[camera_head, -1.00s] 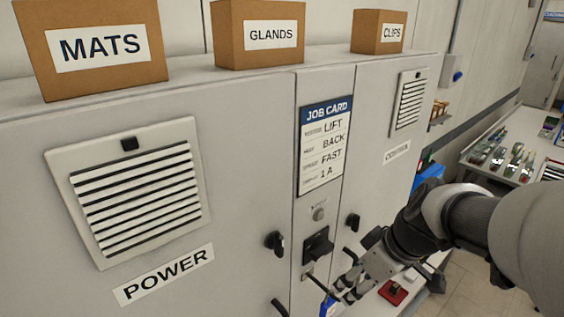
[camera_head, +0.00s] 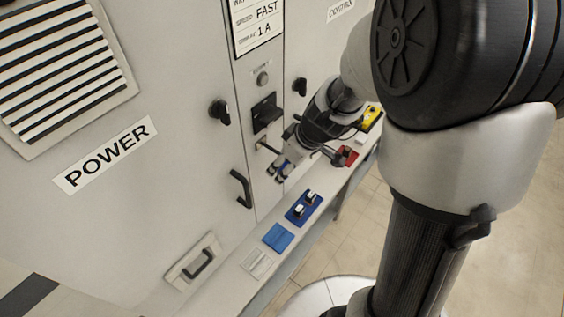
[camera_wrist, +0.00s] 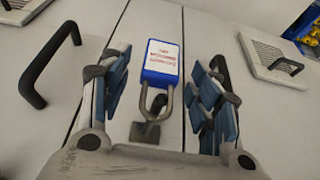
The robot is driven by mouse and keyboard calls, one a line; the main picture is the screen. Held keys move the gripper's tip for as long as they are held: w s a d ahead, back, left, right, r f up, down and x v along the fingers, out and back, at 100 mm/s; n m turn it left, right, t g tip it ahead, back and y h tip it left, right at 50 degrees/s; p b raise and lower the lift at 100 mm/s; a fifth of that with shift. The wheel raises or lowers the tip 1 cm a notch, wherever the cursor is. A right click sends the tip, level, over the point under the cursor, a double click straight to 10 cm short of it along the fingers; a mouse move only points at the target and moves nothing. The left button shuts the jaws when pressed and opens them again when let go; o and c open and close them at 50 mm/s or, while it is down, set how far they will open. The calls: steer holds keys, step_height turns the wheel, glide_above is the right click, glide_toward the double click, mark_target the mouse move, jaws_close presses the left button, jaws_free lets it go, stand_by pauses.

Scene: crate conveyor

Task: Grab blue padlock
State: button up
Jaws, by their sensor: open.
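The blue padlock (camera_wrist: 161,66) has a white label with red print and a grey shackle. In the wrist view it lies between the two fingers of my gripper (camera_wrist: 161,84), with space on both sides. Its shackle runs down to a dark hasp or handle piece (camera_wrist: 146,132) on the cabinet front; whether it passes through is hard to tell. My gripper is open, and its blue-padded fingers stand left and right of the padlock. In the head view my gripper (camera_head: 280,172) is at the cabinet front below the black switch (camera_head: 265,112); the padlock is mostly hidden there.
A black door handle (camera_head: 241,188) stands left of my gripper. Below is a narrow ledge with a blue block with white-topped parts (camera_head: 303,208), a blue square (camera_head: 278,237) and a pale plate (camera_head: 256,263). A red item (camera_head: 346,156) and a yellow one (camera_head: 371,117) lie further right.

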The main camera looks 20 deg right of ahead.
steer(key=shift+x, duration=1)
steer(key=shift+r, duration=0.1)
steer(key=shift+c, duration=0.2)
steer(key=c, duration=1.2)
steer(key=shift+o, duration=0.2)
